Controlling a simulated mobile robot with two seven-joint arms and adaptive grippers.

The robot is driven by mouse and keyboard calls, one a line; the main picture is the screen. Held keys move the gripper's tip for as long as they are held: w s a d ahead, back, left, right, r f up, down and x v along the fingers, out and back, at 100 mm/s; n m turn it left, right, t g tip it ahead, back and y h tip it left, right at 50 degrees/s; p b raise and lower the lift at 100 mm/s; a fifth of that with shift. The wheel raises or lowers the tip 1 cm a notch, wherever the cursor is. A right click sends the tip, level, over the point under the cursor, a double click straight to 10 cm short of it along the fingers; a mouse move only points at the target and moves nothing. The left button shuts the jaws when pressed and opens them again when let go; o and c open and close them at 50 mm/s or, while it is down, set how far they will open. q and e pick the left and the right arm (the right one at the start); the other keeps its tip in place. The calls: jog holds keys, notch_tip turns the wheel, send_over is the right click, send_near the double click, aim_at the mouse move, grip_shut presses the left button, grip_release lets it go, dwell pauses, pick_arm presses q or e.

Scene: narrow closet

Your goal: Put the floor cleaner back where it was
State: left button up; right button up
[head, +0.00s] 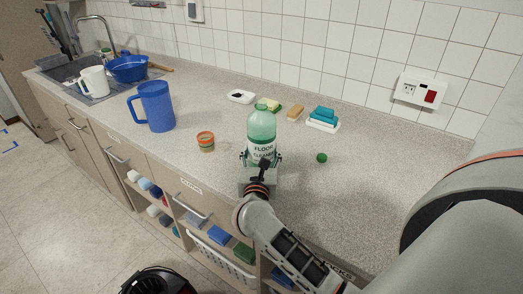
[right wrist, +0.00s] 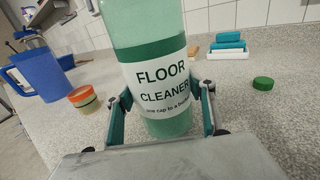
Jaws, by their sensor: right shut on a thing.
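The floor cleaner (head: 261,127) is a translucent green bottle with a white label, upright over the counter. My right gripper (head: 261,159) is shut around its lower part; in the right wrist view the fingers (right wrist: 163,120) flank the bottle (right wrist: 158,75). I cannot tell whether its base touches the counter. A green cap (head: 321,157) lies on the counter to the right of the bottle, and also shows in the right wrist view (right wrist: 263,83). The bottle's top appears to have no cap on it. My left gripper is not in view.
A small orange-lidded jar (head: 206,142) and blue jug (head: 153,107) stand to the left. Sponges (head: 323,117) and a white dish (head: 241,96) sit behind. The sink (head: 75,75) is far left. The counter (head: 380,165) right of the cap is clear. Open shelves (head: 215,250) lie below.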

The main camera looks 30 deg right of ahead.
jog(key=o, duration=1.5)
jog(key=shift+f, duration=0.1)
jog(key=shift+o, duration=0.8)
